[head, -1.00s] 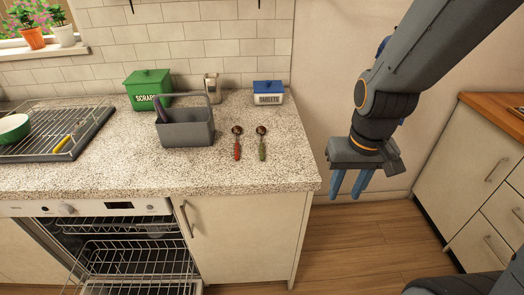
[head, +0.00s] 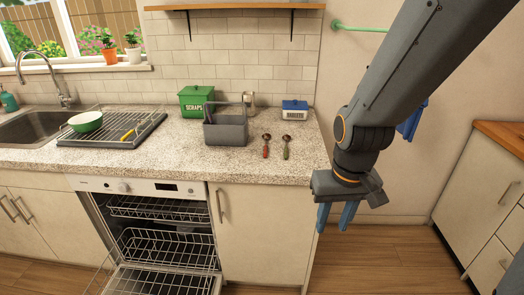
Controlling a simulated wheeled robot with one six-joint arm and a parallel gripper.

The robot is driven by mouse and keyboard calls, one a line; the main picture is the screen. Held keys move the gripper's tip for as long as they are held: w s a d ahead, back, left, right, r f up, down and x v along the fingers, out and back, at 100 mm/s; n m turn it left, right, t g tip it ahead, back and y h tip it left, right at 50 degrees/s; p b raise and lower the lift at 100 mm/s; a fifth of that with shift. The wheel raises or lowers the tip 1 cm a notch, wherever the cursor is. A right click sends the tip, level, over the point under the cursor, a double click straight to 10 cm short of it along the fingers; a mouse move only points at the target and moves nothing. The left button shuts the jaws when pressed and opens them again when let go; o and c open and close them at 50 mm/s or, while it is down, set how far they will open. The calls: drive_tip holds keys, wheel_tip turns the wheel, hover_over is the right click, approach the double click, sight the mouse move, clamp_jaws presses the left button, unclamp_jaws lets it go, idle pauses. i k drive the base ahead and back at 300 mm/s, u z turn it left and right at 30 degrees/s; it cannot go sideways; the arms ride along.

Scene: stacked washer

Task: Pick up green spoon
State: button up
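The green-handled spoon (head: 286,147) lies on the speckled counter near its right end, bowl toward the wall and handle toward the front. A red-handled spoon (head: 266,146) lies just left of it, about parallel. My gripper (head: 337,217) points down with its two blue fingers a little apart and nothing between them. In the picture it is to the right of and below the green spoon, by the counter's right end.
A grey caddy (head: 226,132), a green scraps bin (head: 196,101) and a blue-lidded tablets box (head: 294,110) stand near the spoons. The dishwasher (head: 150,240) is open below with racks out. A dish rack (head: 75,142) is at left.

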sight(286, 136)
drive_tip(key=u, duration=0.1)
drive_tip(key=i, duration=1)
